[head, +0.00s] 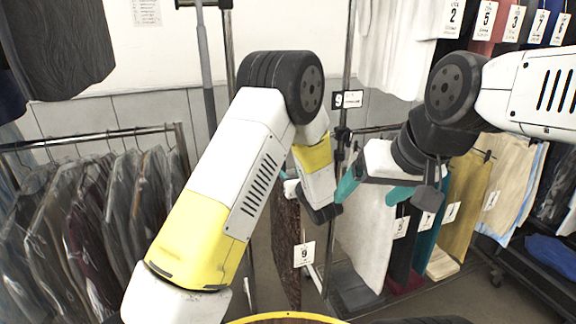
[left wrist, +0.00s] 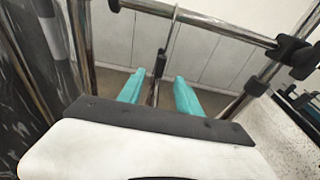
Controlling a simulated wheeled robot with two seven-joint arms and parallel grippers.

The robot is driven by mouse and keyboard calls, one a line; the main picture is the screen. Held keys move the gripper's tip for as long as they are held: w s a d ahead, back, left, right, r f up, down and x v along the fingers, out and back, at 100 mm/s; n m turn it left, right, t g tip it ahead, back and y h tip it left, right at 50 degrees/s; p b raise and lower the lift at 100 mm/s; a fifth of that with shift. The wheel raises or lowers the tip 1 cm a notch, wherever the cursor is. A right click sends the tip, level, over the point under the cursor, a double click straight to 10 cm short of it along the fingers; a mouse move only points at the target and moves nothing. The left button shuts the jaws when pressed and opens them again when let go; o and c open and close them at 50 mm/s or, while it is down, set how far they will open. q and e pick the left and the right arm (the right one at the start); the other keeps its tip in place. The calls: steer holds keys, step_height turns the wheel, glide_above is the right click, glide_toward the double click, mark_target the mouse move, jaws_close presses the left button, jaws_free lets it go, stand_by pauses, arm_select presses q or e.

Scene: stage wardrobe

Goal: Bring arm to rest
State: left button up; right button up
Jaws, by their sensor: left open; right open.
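My left arm comes in from the left, bends at a high elbow and runs down at the middle of the head view. My left gripper (left wrist: 158,92) is open in the left wrist view, its two teal fingers apart. My right arm comes in from the upper right. My right gripper (head: 374,190) is open, its teal fingers apart and empty, in front of a pale hanging garment (head: 364,235).
A rack of plastic-covered garments (head: 110,215) stands at left. Numbered garments (head: 465,200) hang at right, with more tags above. A metal rail (left wrist: 205,22) and posts stand close to my left gripper. A dark wheeled shelf (head: 520,285) is at lower right.

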arm_select(q)
steer(key=s+a+r+n+g+y, duration=0.2)
steer(key=s+a+r+n+g, duration=0.15)
steer(key=a, duration=0.35)
steer(key=s+a+r+n+g+y, duration=0.2)
steer(key=a+r+n, duration=0.25)
steer(key=a, duration=0.25)
steer(key=s+a+r+n+g, duration=0.2)
steer(key=s+a+n+g, duration=0.3)
steer(key=s+a+n, duration=0.5)
steer(key=s+d+r+n+g+h, duration=0.2)
steer(key=s+n+h, duration=0.45)
steer(key=s, duration=0.75)
steer(key=s+d+r+n+t+h, duration=0.3)
steer(key=s+d+r+n+h, duration=0.1)
steer(key=s+d+r+n, duration=0.1)
steer(key=shift+s+d+r+n+h, duration=0.15)
steer(key=shift+s+d+n+h, duration=0.2)
steer(key=shift+s+d+n, duration=0.65)
steer(key=shift+s+a, duration=0.15)
